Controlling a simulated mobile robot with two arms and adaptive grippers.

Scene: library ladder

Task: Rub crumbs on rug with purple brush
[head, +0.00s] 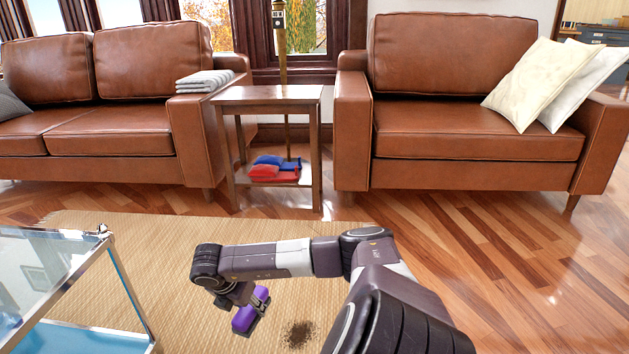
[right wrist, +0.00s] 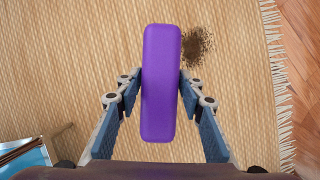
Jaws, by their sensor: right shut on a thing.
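The purple brush (head: 251,309) is held by my right gripper (head: 247,300) low over the woven rug (head: 180,240). In the right wrist view the gripper's two fingers press on both sides of the purple brush (right wrist: 161,84). A dark patch of crumbs (head: 298,333) lies on the rug just right of the brush in the head view. In the right wrist view the crumbs (right wrist: 196,46) show beside the brush's upper right end. I cannot tell whether the brush touches the rug. My left gripper is out of view.
A glass-topped table (head: 60,285) with a metal frame stands at the left on the rug. A brown armchair (head: 470,130), a sofa (head: 90,130) and a wooden side table (head: 268,95) with red and blue bags (head: 275,172) stand behind. The rug's right fringe meets wooden floor.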

